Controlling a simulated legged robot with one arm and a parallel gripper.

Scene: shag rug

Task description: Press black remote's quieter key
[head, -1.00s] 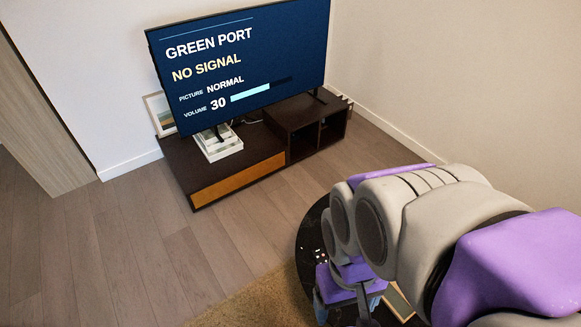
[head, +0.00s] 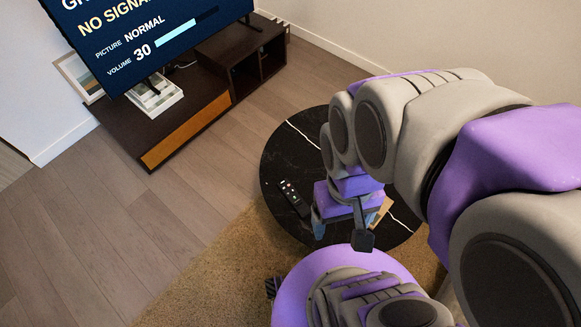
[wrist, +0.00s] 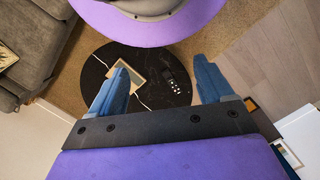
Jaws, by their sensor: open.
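The black remote (head: 293,198) lies on the round black marble table (head: 281,158), with small light keys and one red key on its face. The key markings are too small to read. In the wrist view the remote (wrist: 174,70) lies between my finger outlines, nearer the right one. My gripper (head: 343,232) is open and empty, above the table and to the right of the remote in the head view. It also shows in the wrist view (wrist: 161,66), both blue fingers apart. The TV (head: 160,35) reads "NO SIGNAL" and volume 30.
A wood-edged frame or tray (wrist: 138,82) lies on the table beside the remote, partly hidden by a finger. A low dark TV cabinet (head: 130,125) holds white books (head: 155,98). A grey sofa (wrist: 32,40) stands beyond the rug (head: 215,262).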

